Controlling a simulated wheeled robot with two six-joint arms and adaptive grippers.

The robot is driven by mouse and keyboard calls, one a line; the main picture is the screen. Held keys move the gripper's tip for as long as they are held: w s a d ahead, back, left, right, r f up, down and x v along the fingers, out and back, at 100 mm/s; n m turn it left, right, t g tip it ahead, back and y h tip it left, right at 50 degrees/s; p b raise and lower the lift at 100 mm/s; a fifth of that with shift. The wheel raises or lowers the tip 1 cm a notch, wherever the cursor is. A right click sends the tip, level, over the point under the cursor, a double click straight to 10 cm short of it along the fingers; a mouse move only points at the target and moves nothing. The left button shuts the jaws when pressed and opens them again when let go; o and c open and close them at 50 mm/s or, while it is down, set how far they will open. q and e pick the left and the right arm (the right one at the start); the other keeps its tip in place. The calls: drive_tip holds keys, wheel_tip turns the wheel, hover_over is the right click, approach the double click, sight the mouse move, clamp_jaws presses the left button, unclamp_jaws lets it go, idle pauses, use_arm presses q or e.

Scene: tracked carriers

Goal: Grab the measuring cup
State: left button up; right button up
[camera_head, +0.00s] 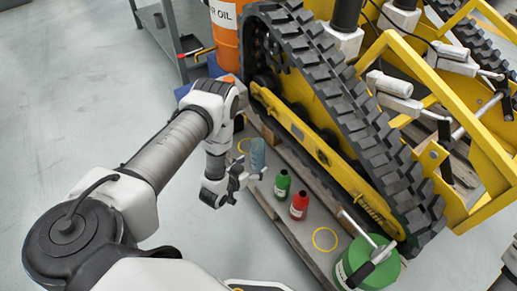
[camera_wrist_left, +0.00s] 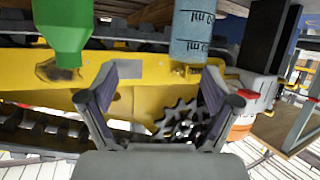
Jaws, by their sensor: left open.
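The measuring cup (camera_head: 257,155) is a translucent blue cylinder with printed marks, standing on the wooden pallet beside the tracked carrier. In the left wrist view the cup (camera_wrist_left: 192,40) appears at the top, with "ml" lettering upside down. My left gripper (camera_head: 243,181) is open and low beside the cup, on its near side. In the left wrist view its two fingers (camera_wrist_left: 158,105) are spread with nothing between them. The cup lies beyond the fingertips, toward the right finger. I cannot tell whether a finger touches it. My right gripper is not in view.
A green bottle (camera_head: 282,184) and a red bottle (camera_head: 299,205) stand near the cup; the green bottle (camera_wrist_left: 62,30) also shows in the wrist view. A green can (camera_head: 378,268) stands at the pallet's near end. The black track (camera_head: 330,100) rises behind. Floor at left is clear.

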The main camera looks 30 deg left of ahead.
sight(253, 158)
use_arm(q)
drive_tip(key=a+f+t+b, duration=0.1)
drive_tip(key=f+b, duration=0.1)
drive_tip(key=w+a+f+t+b, duration=0.1)
drive_tip(key=a+f+b, duration=0.1)
drive_tip(key=f, duration=0.1)
drive_tip(key=w+a+f+m+t+b, duration=0.1)
drive_tip(key=a+f+t+b, duration=0.1)
drive_tip(key=f+b, duration=0.1)
drive_tip(key=shift+w, duration=0.15)
drive_tip(key=shift+w+a+r, duration=0.1)
drive_tip(key=shift+w+a, duration=0.1)
drive_tip(key=shift+w, duration=0.05)
drive_tip(key=shift+h, duration=0.4)
drive_tip(key=w+b, duration=0.1)
drive_tip(key=w, duration=0.1)
drive_tip(key=w+b, duration=0.1)
drive_tip(key=w, duration=0.1)
drive_tip(key=w+d+b, duration=0.1)
drive_tip(key=w+b, duration=0.1)
drive_tip(key=shift+w+r, duration=0.15)
drive_tip(key=shift+r, duration=0.05)
drive_tip(key=shift+w, duration=0.4)
drive_tip(key=shift+w+r, duration=0.1)
drive_tip(key=shift+r, duration=0.05)
drive_tip(key=c, duration=1.3)
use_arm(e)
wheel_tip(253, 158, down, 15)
